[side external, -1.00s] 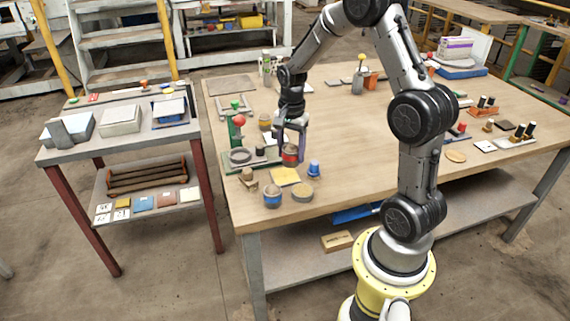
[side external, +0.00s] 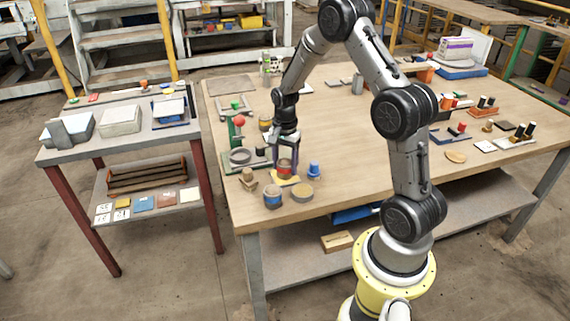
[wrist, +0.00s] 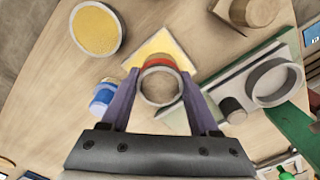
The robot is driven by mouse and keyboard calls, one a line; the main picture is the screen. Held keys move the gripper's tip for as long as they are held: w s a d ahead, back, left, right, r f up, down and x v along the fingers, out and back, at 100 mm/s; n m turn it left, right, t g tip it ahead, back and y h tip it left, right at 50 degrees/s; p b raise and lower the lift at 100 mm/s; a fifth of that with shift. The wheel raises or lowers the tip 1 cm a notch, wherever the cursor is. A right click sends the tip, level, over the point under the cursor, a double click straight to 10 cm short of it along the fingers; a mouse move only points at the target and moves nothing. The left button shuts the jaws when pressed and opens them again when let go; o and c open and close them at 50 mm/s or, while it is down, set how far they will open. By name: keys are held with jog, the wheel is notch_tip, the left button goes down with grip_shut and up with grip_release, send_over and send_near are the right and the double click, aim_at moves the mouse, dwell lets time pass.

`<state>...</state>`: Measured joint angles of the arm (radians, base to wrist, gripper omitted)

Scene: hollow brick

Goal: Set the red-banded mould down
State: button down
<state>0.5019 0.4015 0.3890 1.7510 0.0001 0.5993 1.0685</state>
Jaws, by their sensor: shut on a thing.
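The red-banded mould (side external: 286,166) is a small round grey cup with a red band. My gripper (side external: 286,158) is shut on it and holds it upright over the yellow square pad (side external: 291,180). Whether its base touches the pad is hard to tell. In the wrist view, the mould's open grey rim (wrist: 143,88) lies between the two purple fingers of my gripper (wrist: 160,80). The yellow pad (wrist: 150,47) shows beyond it, partly hidden by the mould.
A blue-banded mould (side external: 272,197) and a round yellow-topped dish (side external: 302,192) stand in front. A blue object (side external: 314,169) is close on the right. A green-based fixture (side external: 240,157) and a small wooden piece (side external: 248,179) stand left. The table's middle is mostly clear.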

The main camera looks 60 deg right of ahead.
aim_at(285, 162)
jog(key=shift+c, duration=0.7)
grip_release()
notch_tip(285, 162, up, 12)
jog(key=s+a+r+n+t, duration=0.1)
jog(key=s+a+r+n, duration=0.2)
jog(key=a+r+n, duration=0.3)
jog(key=s+a+r+n+t, duration=0.2)
jog(key=s+a+n, duration=0.4)
jog(key=s+a, duration=0.1)
jog(key=s+a+r+n+t, duration=0.2)
jog(key=s+a+n, duration=0.4)
jog(key=s, duration=0.3)
jog(key=shift+s+a+r+t, duration=0.3)
jog(key=shift+s+a+r, duration=0.1)
jog(key=shift+r, duration=0.4)
